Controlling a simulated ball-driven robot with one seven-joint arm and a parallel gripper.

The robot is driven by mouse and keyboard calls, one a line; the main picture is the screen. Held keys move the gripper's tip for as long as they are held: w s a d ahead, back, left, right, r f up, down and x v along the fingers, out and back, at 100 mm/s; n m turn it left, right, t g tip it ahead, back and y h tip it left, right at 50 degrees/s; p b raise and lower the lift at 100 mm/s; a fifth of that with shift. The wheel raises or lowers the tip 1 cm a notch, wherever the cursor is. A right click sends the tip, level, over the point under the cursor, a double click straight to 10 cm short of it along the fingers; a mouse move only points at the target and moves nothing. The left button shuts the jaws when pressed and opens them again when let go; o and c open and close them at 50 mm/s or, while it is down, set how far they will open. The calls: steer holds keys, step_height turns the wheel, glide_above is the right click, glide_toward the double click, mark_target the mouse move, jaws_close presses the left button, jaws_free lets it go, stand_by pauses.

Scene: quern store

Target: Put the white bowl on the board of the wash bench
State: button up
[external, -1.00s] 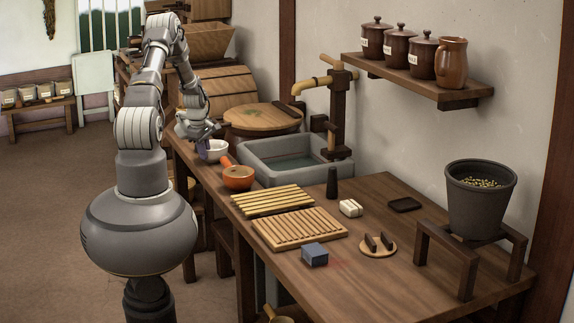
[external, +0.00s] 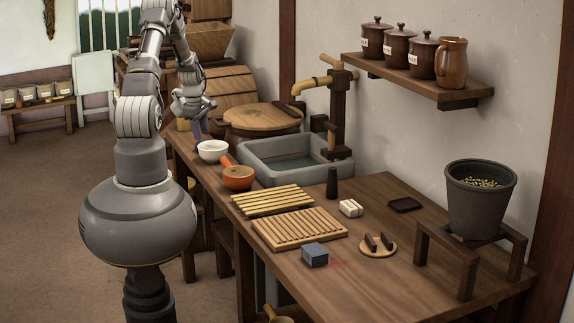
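The white bowl (external: 212,151) stands upright on the wash bench (external: 345,262), near its far left end beside the stone basin. My gripper (external: 199,134) points down just above and behind the bowl, to its left. It looks apart from the bowl, and the bowl rests on the bench. The fingers are small and overlap in this view, so their opening is unclear. Two slatted wooden boards lie on the bench: a narrower one (external: 272,200) and a wider one (external: 300,229) closer to the camera.
An orange pan (external: 238,178) with a handle sits between the bowl and the boards. The stone basin (external: 290,158) holds water. A grey-blue block (external: 315,254), a soap-like white block (external: 351,208) and a dark bottle (external: 332,183) stand around the boards. A lidded tub (external: 262,120) is behind.

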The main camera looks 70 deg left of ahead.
steer(key=r, duration=0.3)
steer(key=shift+s+d+r+p, duration=0.2)
steer(key=shift+s+p, duration=0.1)
steer(key=w+d+r+m+t+y, duration=0.2)
steer(key=w+r+m, duration=0.3)
steer(key=w+r, duration=0.55)
steer(key=w+d+r+m+t, duration=0.1)
steer(key=w+d+r+m, duration=0.3)
steer(key=r, duration=0.4)
steer(key=w+d+r+m+t, duration=0.2)
steer(key=w+d+r, duration=0.1)
steer(key=d+r, duration=0.4)
steer(key=w+d+r+m+t, duration=0.15)
steer(key=w+d+r, duration=0.3)
steer(key=r, duration=0.55)
steer(key=d+r+m+t, duration=0.3)
steer(key=d+r+m, duration=0.3)
steer(key=d+r, duration=0.7)
steer(key=s+d+r+m+t+h, duration=0.1)
steer(key=s+d+r+m+t, duration=0.1)
steer(key=s+d+r, duration=0.3)
steer(key=s+d+r+m+t+h, duration=0.2)
steer(key=s+d+r+m, duration=0.2)
steer(key=r, duration=0.7)
steer(key=s+d, duration=0.1)
steer(key=d, duration=0.1)
steer(key=shift+d+r+m, duration=0.2)
steer(key=shift+d+m, duration=0.1)
steer(key=shift+m, duration=0.05)
